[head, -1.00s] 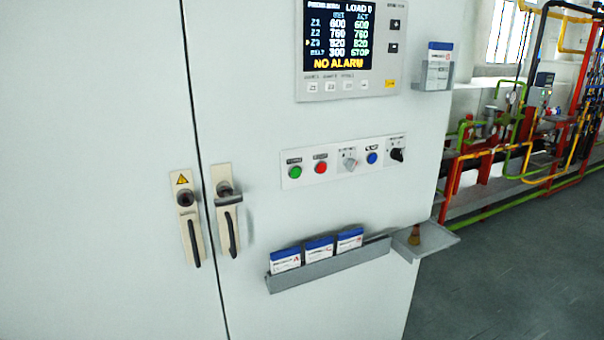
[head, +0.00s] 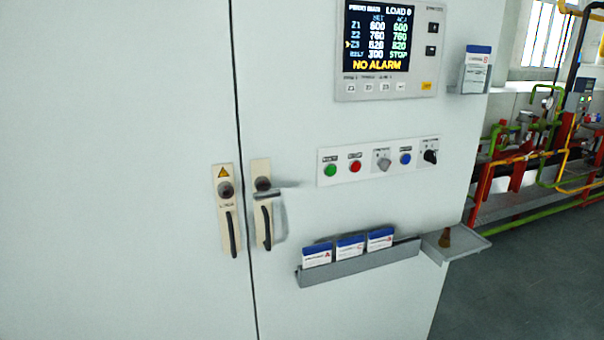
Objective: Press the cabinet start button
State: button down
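The cabinet (head: 130,120) fills most of the head view, with a narrow button panel (head: 344,176) on its right door. On that panel a green button (head: 330,170) is at the left end. To its right are a red button (head: 355,166), a grey rotary knob (head: 384,164), a blue button (head: 405,159) and a black rotary knob (head: 430,156). The small labels above them are too blurred to read. A display (head: 382,38) above shows "NO ALARM" and "STOP". My gripper is not in view.
Two door handles (head: 231,230) (head: 267,222) stick out on either side of the door seam. A grey rack (head: 365,262) with three cards juts out below the buttons. A small shelf (head: 470,243) and a card holder (head: 473,78) project at the right edge. Pipes (head: 540,160) stand beyond.

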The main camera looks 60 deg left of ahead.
aim_at(330, 170)
jog(key=u, duration=3.4)
jog(key=i, duration=1)
